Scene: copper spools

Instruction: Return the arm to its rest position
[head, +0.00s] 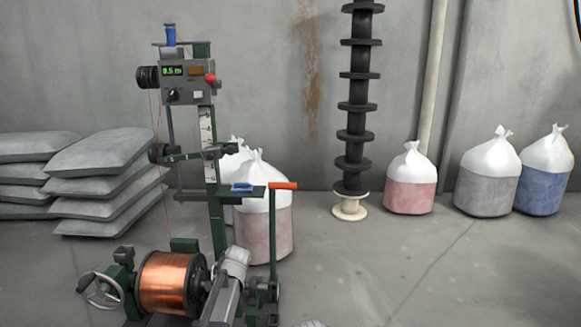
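Neither of my grippers can be made out in the head view, so I cannot see what they hold or where they are. A copper spool (167,283) sits at the bottom of a green and grey winding machine (216,180). A handwheel (101,290) is at the spool's left. A thin copper-coloured wire runs along the machine's left side. A small lit display (172,71) is near its top.
A tall stack of black spools (357,90) stands near the wall with a cream spool (350,207) at its foot. Grey sacks (100,165) are piled at left. Tied bags, pink (410,195), grey (488,185) and blue (541,188), stand at right.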

